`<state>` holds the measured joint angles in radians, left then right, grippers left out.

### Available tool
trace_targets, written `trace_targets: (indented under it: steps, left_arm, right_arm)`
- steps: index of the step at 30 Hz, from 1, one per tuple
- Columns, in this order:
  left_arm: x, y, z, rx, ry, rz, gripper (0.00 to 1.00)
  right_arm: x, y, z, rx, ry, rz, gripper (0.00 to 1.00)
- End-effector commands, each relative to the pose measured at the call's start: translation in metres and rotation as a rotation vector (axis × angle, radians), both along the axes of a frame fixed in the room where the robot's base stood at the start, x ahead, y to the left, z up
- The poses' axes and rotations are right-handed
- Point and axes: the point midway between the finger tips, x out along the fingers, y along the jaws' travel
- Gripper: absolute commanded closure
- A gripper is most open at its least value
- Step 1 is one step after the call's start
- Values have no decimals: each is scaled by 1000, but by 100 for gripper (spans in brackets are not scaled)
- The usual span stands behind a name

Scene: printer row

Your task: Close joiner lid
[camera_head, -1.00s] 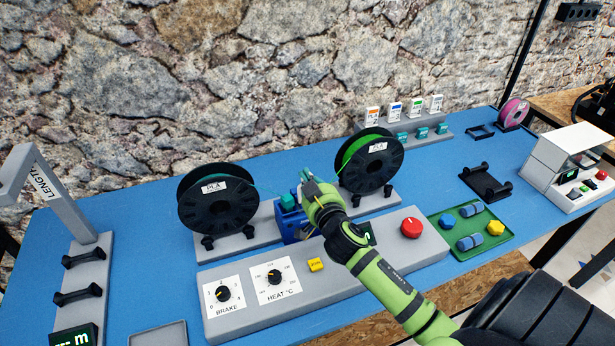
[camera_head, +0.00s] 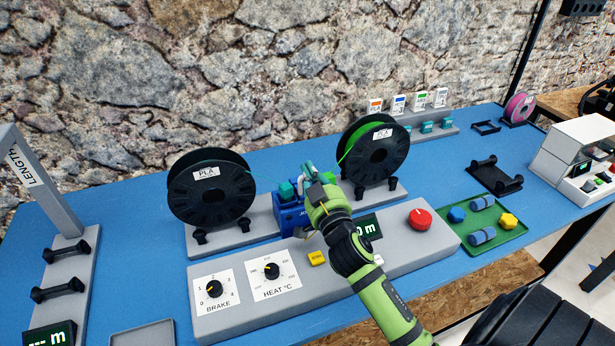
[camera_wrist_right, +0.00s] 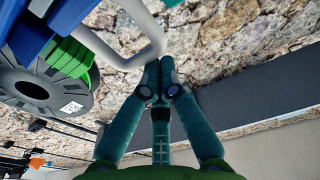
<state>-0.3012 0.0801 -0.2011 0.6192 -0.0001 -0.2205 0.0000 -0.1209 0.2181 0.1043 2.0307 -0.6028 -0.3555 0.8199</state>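The joiner (camera_head: 291,217) is a small blue box between the two filament spools, behind the grey control panel. A teal block (camera_head: 286,191) sits at its top left. My right gripper (camera_head: 308,168) is over the joiner's right side and hides part of it, so I cannot tell how the lid stands. In the right wrist view, my teal fingers (camera_wrist_right: 158,68) are together with nothing visible between them. A pale grey curved bar (camera_wrist_right: 128,62) passes close to the fingertips; I cannot tell whether they touch. My left gripper is not in view.
A black spool (camera_head: 190,208) stands left of the joiner and a green-filament spool (camera_head: 389,155) right. The grey control panel (camera_head: 240,322) carries knobs, a yellow button (camera_head: 317,258) and a red knob (camera_head: 420,218). A green tray (camera_head: 512,236) holds small parts. A stone wall closes the back.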

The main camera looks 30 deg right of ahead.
Motion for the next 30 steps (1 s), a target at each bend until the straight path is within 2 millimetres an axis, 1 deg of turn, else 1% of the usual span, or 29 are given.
trace_targets:
  steps: [1,2,15,20,25,26,27,30]
  left_arm:
    - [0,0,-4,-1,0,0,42]
    - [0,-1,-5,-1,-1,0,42]
    - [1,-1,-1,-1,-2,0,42]
    - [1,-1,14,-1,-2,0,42]
    - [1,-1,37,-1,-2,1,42]
    - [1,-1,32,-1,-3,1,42]
    - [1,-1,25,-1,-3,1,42]
    - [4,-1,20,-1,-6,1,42]
  right_arm:
    - [-1,0,-2,-2,-7,-1,100]
    - [-1,0,-2,-2,-9,-1,100]
    - [0,-1,3,-4,-10,-1,100]
    - [6,-3,18,-3,-12,0,100]
    - [19,-8,43,-3,-14,0,100]
    - [14,-6,36,-3,-10,1,100]
    - [4,-3,29,-2,-8,1,100]
    - [-17,2,27,-1,-8,1,100]
